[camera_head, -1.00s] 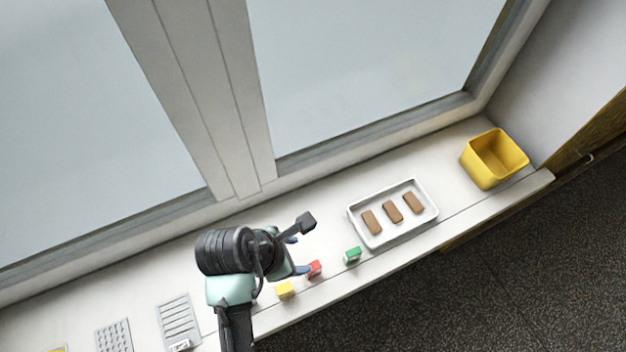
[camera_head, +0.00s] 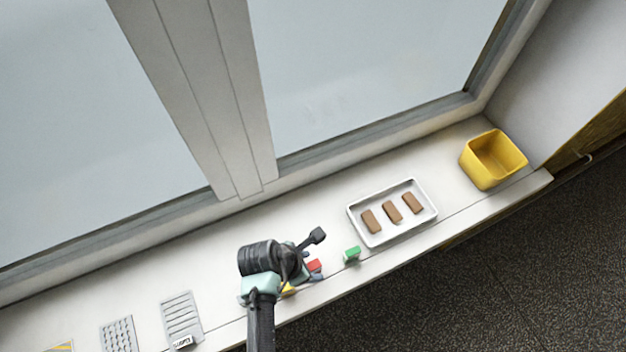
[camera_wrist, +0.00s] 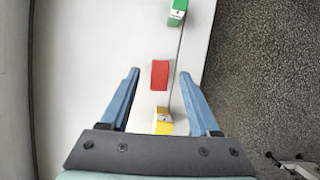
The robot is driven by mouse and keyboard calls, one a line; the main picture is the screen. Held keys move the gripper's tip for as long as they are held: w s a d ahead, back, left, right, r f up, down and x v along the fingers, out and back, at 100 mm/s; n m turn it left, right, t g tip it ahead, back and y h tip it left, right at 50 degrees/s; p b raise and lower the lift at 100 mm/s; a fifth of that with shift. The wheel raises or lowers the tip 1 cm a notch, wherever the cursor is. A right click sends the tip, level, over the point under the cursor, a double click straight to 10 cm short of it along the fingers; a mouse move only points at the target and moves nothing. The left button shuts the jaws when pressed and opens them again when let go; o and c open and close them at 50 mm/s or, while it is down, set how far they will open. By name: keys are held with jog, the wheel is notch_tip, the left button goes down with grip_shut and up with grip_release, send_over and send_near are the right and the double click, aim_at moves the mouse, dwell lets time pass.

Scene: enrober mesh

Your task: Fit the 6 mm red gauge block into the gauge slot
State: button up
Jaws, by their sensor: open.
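The red gauge block (camera_wrist: 160,75) stands on the white sill between and just beyond my open fingertips in the wrist view. In the head view the red block (camera_head: 315,265) is partly covered by my gripper (camera_head: 311,268). My gripper (camera_wrist: 160,72) is open and empty, with one blue finger on each side of the red block's line. A grey slotted plate (camera_head: 181,312) with a small label lies on the sill at lower left; I cannot tell for sure that it holds the gauge slot.
A green block (camera_head: 352,254) stands right of the red one, and a yellow block (camera_head: 288,289) is mostly hidden by my arm. A white tray (camera_head: 378,243) holds brown bars. A yellow bin (camera_head: 483,173) stands far right. The sill's front edge is close to the blocks.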

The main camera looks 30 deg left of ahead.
jog(key=shift+x, duration=1.25)
grip_shut()
